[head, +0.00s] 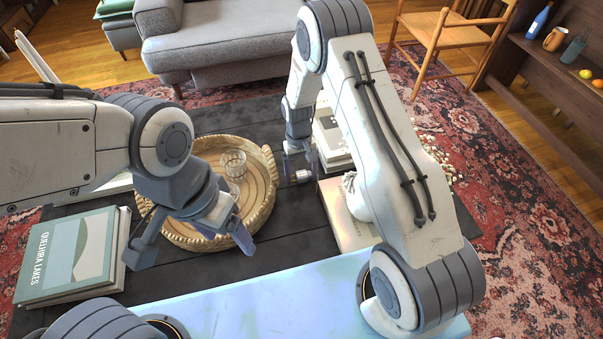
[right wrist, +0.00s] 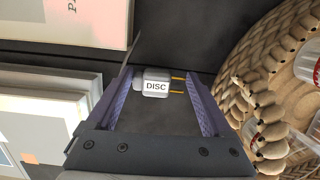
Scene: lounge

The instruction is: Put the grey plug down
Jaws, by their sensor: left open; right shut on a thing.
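The grey plug (right wrist: 155,86) is a small pale block marked DISC, with two brass-coloured prongs pointing right and a thin cord at its left. My right gripper (right wrist: 158,78) is shut on it, with the plug between the fingertips. In the head view the plug (head: 303,175) shows small between the fingers of my right gripper (head: 300,166), beside the tray's right rim. The dark table (head: 275,245) lies below; the height above it is hard to tell. My left gripper (head: 192,245) is open and empty, over the front left rim of the woven tray (head: 262,215).
A drinking glass (head: 233,162) stands in the tray. A green book (head: 70,255) lies at the table's left. Books (head: 332,140) lie right of the tray, with another book (head: 345,228) nearer me. Dark table top is bare between tray and books.

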